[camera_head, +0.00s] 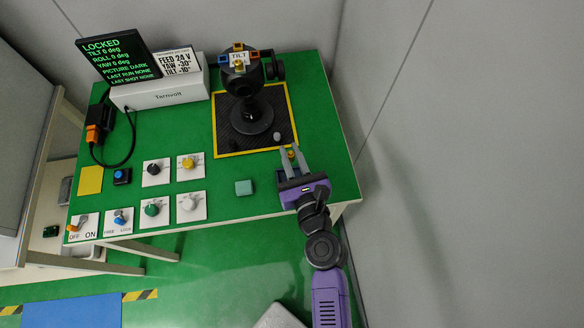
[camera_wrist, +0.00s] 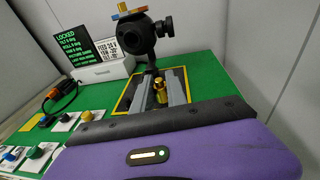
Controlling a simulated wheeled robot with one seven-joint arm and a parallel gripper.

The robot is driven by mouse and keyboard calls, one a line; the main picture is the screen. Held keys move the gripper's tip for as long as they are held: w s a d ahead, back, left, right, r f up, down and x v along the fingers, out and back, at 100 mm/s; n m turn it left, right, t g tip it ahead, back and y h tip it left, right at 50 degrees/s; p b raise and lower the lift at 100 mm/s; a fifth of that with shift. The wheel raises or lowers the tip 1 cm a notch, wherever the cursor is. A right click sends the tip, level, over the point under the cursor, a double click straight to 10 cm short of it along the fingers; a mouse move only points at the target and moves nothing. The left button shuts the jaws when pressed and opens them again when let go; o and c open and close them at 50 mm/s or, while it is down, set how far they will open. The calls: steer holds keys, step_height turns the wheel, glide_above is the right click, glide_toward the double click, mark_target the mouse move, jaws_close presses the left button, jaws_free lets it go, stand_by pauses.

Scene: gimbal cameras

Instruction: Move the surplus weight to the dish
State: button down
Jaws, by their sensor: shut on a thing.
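My gripper (camera_head: 289,157) is at the right front of the black mat, its two grey fingers pointing toward the gimbal. It is shut on a small brass weight (camera_head: 291,155), which also shows between the fingers in the wrist view (camera_wrist: 161,94). Whether the weight touches the surface below is unclear. The gimbal camera (camera_head: 240,75) stands on a round black base on the mat (camera_head: 226,135), with coloured pieces on its top. A small teal square (camera_head: 244,187) lies on the green table left of my gripper; I cannot tell whether it is the dish.
A "LOCKED" screen (camera_head: 118,58) and a white Tarnvoll box (camera_head: 160,94) stand at the back left. Several knob plates, such as the green one (camera_head: 151,210), fill the left front. A yellow square (camera_head: 90,180) lies at the left edge. Green table (camera_head: 225,172) is bare around the teal square.

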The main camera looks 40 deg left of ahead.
step_height(320, 180, down, 14)
steer(key=b, duration=0.8)
steer(key=shift+f+b, duration=0.25)
steer(key=shift+b, duration=0.15)
steer(key=shift+s+d+f+b, duration=0.1)
steer(key=shift+s+f+b, duration=0.05)
steer(key=shift+f+b, duration=0.55)
steer(key=c, duration=1.6)
jaws_free()
steer(key=shift+r+p, duration=0.65)
steer(key=shift+p, duration=0.25)
steer(key=v, duration=1.1)
steer(key=shift+s+d, duration=0.2)
steer(key=shift+d, duration=0.1)
